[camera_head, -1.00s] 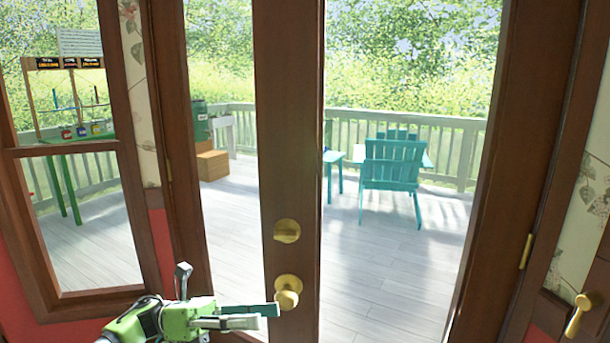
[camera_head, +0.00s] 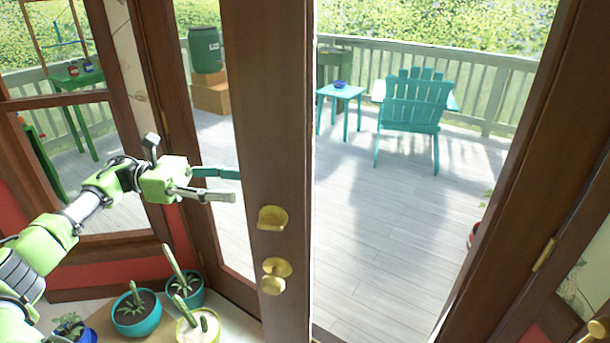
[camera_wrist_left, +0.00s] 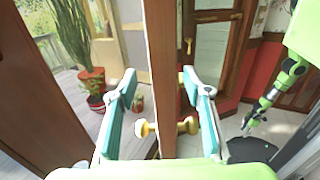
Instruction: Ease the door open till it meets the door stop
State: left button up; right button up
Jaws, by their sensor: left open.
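The door has a brown wooden stile (camera_head: 262,120) with glass to its left, and stands ajar with an open gap on its right. A brass knob (camera_head: 275,278) sits below a brass lock plate (camera_head: 272,217). My left gripper (camera_head: 222,184) is open, left of the stile and above the knob in the head view. In the left wrist view its fingers (camera_wrist_left: 164,112) straddle the door edge (camera_wrist_left: 163,60), with brass knobs (camera_wrist_left: 146,128) showing beside the edge. I cannot tell whether they touch. A green arm of mine shows at right there, its gripper (camera_wrist_left: 250,128) too small to judge. I cannot make out the door stop.
Several potted cacti (camera_head: 137,315) stand at the lower left. Beyond the gap is a grey plank deck (camera_head: 390,235) with a teal chair (camera_head: 412,105) and a small teal table (camera_head: 340,93). A brown frame post (camera_head: 510,200) bounds the gap on the right.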

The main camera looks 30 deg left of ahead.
pick_arm(q)
jog(key=p, duration=0.2)
send_near(307, 192)
jog(key=p+x, duration=0.3)
jog(key=x, duration=0.3)
jog(key=shift+w+a, duration=0.1)
jog(key=shift+w, duration=0.1)
jog(key=shift+w+d+f, duration=0.1)
jog(key=shift+w+d, duration=0.1)
jog(key=shift+d, duration=0.35)
grip_shut()
